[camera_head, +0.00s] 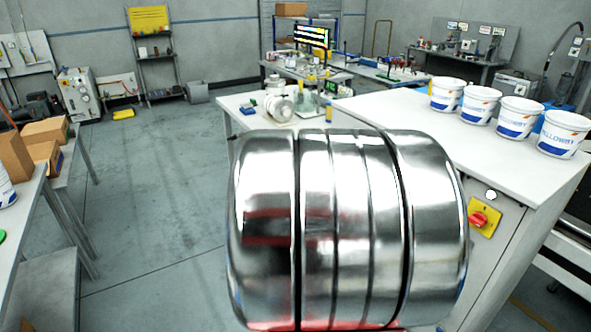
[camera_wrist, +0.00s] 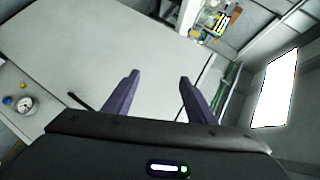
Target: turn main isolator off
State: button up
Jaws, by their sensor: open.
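The main isolator is a red rotary knob (camera_head: 478,219) on a yellow plate (camera_head: 489,215). It is mounted on the grey front panel of the white-topped bench, right of centre in the head view. The knob looks slightly tilted, but its exact position is too small to read. The isolator does not show in the wrist view. My gripper (camera_wrist: 158,77) shows in the wrist view with its two dark purple fingers apart and nothing between them. It is not visible in the head view, so its distance to the isolator cannot be told.
My shiny metal arm part fills the middle of the head view and hides part of the bench front. Several white tubs (camera_head: 519,111) stand on the bench top (camera_head: 425,125). Cardboard boxes (camera_head: 45,130) lie on a left table. The floor (camera_head: 150,200) at left is clear.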

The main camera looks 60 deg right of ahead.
jog(key=s+d+m+g+h, duration=0.1)
jog(key=s+m+g, duration=0.3)
jog(key=s, duration=0.6)
jog(key=s+d+f+m+g, duration=0.1)
jog(key=s+m+g, duration=0.3)
jog(key=s, duration=0.5)
jog(key=s+d+f+m+g+h, duration=0.1)
jog(key=s+d+m+g, duration=0.2)
jog(key=s, duration=0.7)
jog(key=shift+s+d+m+g+h, duration=0.3)
jog(key=shift+m+g, duration=0.3)
jog(key=shift+m, duration=0.2)
jog(key=shift+w, duration=0.15)
